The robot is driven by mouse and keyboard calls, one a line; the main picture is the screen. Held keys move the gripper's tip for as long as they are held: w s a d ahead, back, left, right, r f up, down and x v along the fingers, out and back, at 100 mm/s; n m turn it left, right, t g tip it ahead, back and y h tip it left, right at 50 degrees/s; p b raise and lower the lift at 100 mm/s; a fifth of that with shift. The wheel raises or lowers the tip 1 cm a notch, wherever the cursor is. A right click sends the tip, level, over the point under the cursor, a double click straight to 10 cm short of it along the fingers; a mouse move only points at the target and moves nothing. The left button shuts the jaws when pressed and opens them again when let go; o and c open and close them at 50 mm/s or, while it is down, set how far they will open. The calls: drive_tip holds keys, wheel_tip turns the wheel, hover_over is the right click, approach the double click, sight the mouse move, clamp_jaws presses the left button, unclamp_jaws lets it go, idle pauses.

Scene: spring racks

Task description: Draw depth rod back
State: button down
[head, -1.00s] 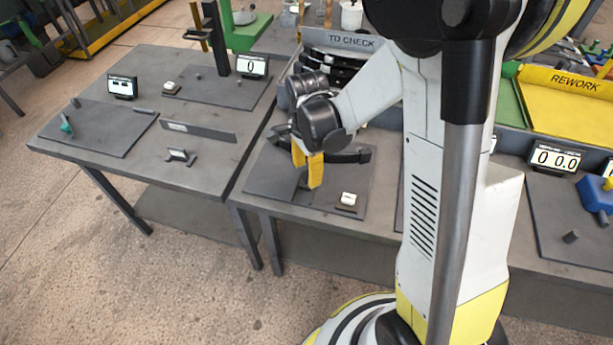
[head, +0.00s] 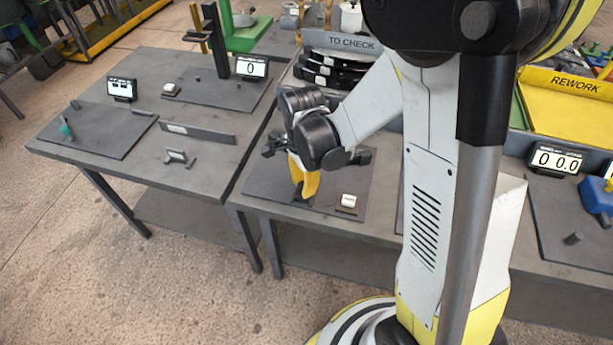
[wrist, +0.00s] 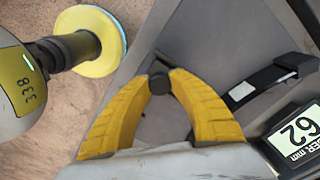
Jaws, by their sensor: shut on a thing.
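In the head view my gripper (head: 304,188) reaches down over a dark plate on the middle table, its yellow fingers close together. In the wrist view the gripper (wrist: 161,80) has its yellow fingertips closed around a small dark round end (wrist: 160,85), which I take to be the depth rod. The fingers and wrist hide most of the rod and its gauge in the head view. A display (wrist: 298,132) at the wrist view's right edge shows 62, partly cut off, with mm lettering.
A small white-topped block (head: 348,202) stands right of the fingers. A dark bracket with a pale bar (wrist: 262,82) lies beside the rod in the wrist view. The TO CHECK rack (head: 340,41) is behind my wrist. The left table (head: 205,185) holds gauges and displays.

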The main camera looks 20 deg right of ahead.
drive_tip(key=shift+s+a, duration=0.25)
drive_tip(key=shift+s, duration=0.1)
drive_tip(key=shift+w, duration=0.1)
drive_tip(key=c, duration=1.1)
unclamp_jaws()
drive_tip(key=shift+r, duration=0.15)
wheel_tip(320, 180, up, 12)
